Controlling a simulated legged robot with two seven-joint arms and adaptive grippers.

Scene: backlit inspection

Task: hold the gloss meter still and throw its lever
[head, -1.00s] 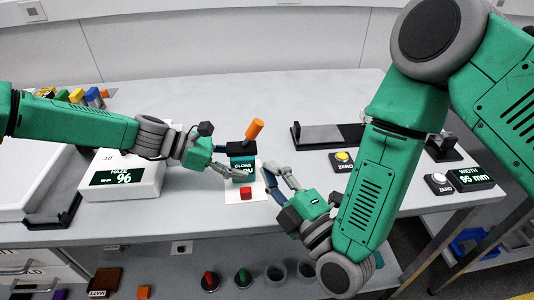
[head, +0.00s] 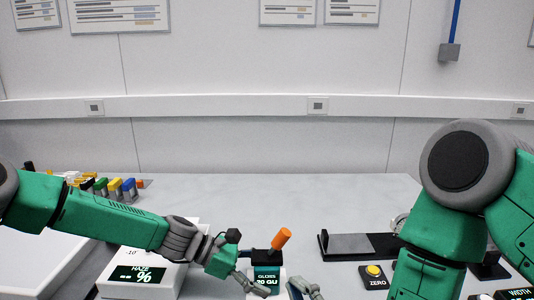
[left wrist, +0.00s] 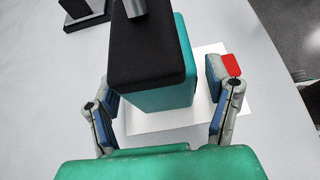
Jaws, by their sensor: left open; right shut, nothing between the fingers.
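The gloss meter (head: 266,278) is a teal block with a black top and a lit display that reads "GLOSS" and a GU value. Its lever (head: 281,239) has an orange handle and leans up to the right. In the left wrist view the meter (left wrist: 165,75) fills the middle, with the lever's grey stem (left wrist: 134,8) cut off at the top edge. My left gripper (head: 253,284) is open at the meter's near left; its fingers (left wrist: 162,88) lie toward either side of the meter, contact unclear. My right gripper (head: 303,289), shut and empty, is low beside the meter's right, partly cut off.
A white sheet (left wrist: 205,118) lies under the meter, with a red block (left wrist: 231,65) beside my finger. The haze meter (head: 145,270) stands left. A black rail fixture (head: 350,245) and a yellow ZERO button (head: 374,271) are right.

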